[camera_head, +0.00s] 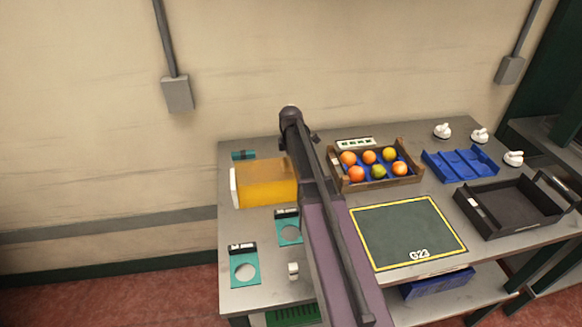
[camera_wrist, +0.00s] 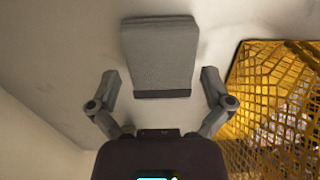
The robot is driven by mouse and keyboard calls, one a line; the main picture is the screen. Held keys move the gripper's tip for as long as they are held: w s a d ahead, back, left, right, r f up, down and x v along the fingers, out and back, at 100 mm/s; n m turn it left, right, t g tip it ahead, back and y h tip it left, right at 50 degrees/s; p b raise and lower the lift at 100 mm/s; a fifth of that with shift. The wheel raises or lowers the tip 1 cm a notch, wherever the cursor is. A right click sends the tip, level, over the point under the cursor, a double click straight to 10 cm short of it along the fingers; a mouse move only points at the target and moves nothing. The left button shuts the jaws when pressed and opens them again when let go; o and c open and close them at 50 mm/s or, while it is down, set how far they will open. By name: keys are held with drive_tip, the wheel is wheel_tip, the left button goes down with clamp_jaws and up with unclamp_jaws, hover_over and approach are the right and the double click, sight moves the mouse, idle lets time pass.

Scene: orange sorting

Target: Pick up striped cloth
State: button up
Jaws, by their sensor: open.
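In the wrist view, a grey folded cloth-like piece (camera_wrist: 158,52) with fine texture and a dark band along its lower edge lies on a pale surface. I take it for the striped cloth, though clear stripes do not show. My gripper (camera_wrist: 160,88) is open and empty, with one finger to each side of the cloth's lower part in the picture. Contact between fingers and cloth does not show. In the head view my arm crosses the middle of the table, and I cannot make out the gripper or the cloth there.
A yellow mesh crate (camera_wrist: 275,105) stands close on the right in the wrist view; a yellow container (camera_head: 268,184) is left of my arm in the head view. A wooden crate of fruit (camera_head: 347,186), a dark mat (camera_head: 405,232), blue tray (camera_head: 460,164) and black tray (camera_head: 510,207) lie right.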

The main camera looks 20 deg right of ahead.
idle(0.4)
drive_tip(key=c, duration=1)
drive_tip(key=shift+o, duration=0.2)
drive_tip(key=shift+r, duration=0.15)
wheel_tip(320, 180, up, 10)
drive_tip(key=p, duration=1)
drive_tip(key=shift+a, duration=0.1)
